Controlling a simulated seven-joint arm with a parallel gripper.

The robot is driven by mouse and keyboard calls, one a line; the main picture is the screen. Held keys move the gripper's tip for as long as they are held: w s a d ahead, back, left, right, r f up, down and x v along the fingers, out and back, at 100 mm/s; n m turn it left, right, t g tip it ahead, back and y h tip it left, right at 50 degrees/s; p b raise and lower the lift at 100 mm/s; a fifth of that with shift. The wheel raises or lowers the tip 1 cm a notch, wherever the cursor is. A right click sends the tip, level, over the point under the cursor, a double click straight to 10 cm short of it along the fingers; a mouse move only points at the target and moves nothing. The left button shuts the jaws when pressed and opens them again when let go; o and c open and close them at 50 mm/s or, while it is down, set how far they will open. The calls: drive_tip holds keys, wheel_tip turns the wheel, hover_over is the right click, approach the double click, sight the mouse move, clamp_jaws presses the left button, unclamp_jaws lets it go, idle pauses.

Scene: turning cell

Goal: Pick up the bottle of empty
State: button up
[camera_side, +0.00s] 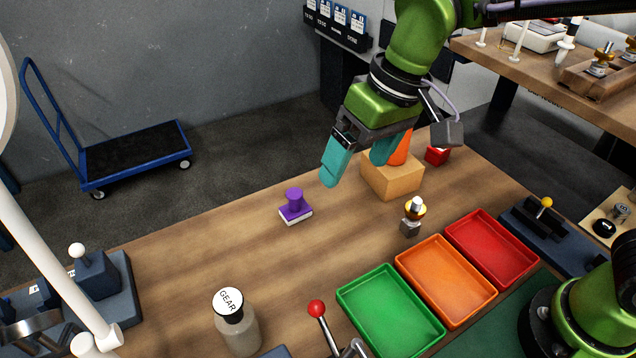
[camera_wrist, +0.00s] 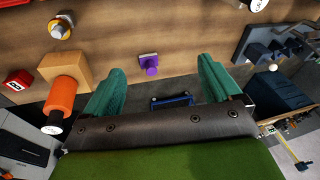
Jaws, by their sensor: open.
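My gripper (camera_side: 355,172) has teal fingers, spread apart and empty, above the far part of the table. An orange bottle (camera_side: 400,150) stands on a wooden block, partly hidden behind a finger in the side view. In the wrist view the orange bottle (camera_wrist: 61,97) is left of the fingers, with a dark cap whose marking is too small to read. A clear bottle (camera_side: 241,335) with a white lid reading GEAR stands at the near edge of the side view.
The wooden block (camera_side: 392,180) is beside my gripper. Green (camera_side: 348,296), orange (camera_side: 403,268) and red (camera_side: 452,240) trays line the right. The table's middle is mostly clear.

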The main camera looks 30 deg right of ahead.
drive_tip(key=a+f+n+g, duration=0.1)
drive_tip(key=a+f, duration=0.1)
drive_tip(key=a, duration=0.8)
drive_tip(key=h, duration=0.2)
approach(226, 296)
drive_tip(key=shift+w+d+f+g, duration=0.4)
drive_tip(key=shift+w+d+f, duration=0.1)
drive_tip(key=shift+w+f, duration=0.15)
drive_tip(key=shift+s+a+r+m, duration=0.1)
drive_tip(key=shift+a+m, duration=0.15)
drive_tip(key=shift+a, duration=0.15)
drive_tip(key=shift+s+a+r+m, duration=0.1)
drive_tip(key=shift+a+m, duration=0.15)
drive_tip(key=shift+a, duration=0.15)
drive_tip(key=shift+m, duration=0.9)
wheel_tip(226, 296, down, 9)
drive_tip(key=shift+d, duration=0.15)
drive_tip(key=shift+s+f, duration=0.15)
drive_tip(key=shift+f, duration=1.2)
drive_tip(key=shift+s+f, duration=0.1)
drive_tip(key=shift+f, duration=1.3)
drive_tip(key=shift+c, duration=0.3)
